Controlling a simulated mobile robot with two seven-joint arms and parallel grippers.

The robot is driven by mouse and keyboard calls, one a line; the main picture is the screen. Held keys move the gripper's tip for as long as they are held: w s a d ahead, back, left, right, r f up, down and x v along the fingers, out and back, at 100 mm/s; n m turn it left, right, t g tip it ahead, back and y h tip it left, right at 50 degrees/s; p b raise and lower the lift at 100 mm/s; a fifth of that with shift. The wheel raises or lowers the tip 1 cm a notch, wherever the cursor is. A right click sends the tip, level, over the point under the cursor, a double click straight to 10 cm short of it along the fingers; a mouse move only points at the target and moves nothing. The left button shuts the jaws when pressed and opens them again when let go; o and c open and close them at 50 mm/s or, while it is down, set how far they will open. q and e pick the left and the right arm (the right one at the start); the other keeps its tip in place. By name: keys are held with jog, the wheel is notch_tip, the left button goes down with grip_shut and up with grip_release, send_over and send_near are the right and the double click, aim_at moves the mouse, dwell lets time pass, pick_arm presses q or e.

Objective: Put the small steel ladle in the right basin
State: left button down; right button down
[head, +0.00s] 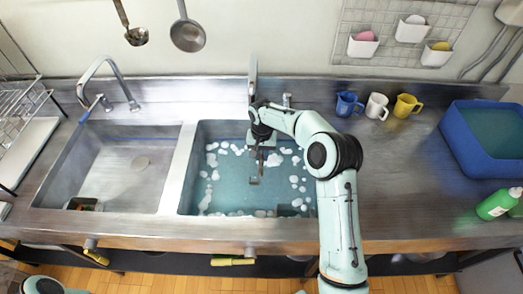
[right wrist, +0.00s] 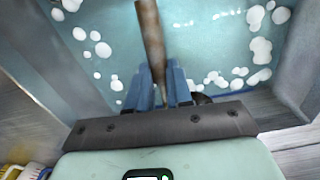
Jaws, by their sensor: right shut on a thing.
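The right basin (head: 197,172) holds bluish water with white foam patches. My right gripper (head: 262,150) is over this basin, pointing down. In the right wrist view its blue fingers (right wrist: 158,88) are shut on a brown, rod-like handle (right wrist: 150,35) that sticks out past the fingertips. I cannot tell from its visible part whether it belongs to the small steel ladle. In the head view a small dark shape shows below the gripper, against the water. A round steel ladle (head: 188,36) hangs on the wall, beside a brown-handled utensil (head: 137,37). My left gripper is out of view.
Blue, white and yellow mugs (head: 377,106) stand behind at right. A blue tub (head: 460,150) and a green bottle (head: 496,205) are far right. The right counter is mostly clear.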

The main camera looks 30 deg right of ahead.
aim_at(262, 156)
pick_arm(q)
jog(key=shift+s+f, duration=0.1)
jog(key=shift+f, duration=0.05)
pick_arm(e)
jog(key=shift+f, duration=0.25)
jog(key=c, duration=0.9)
grip_release()
jog(key=shift+w, duration=0.1)
jog(key=shift+c, duration=0.2)
jog(key=shift+r, duration=0.15)
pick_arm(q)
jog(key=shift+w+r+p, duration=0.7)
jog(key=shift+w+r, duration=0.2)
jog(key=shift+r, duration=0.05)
pick_arm(e)
notch_tip(262, 156, up, 13)
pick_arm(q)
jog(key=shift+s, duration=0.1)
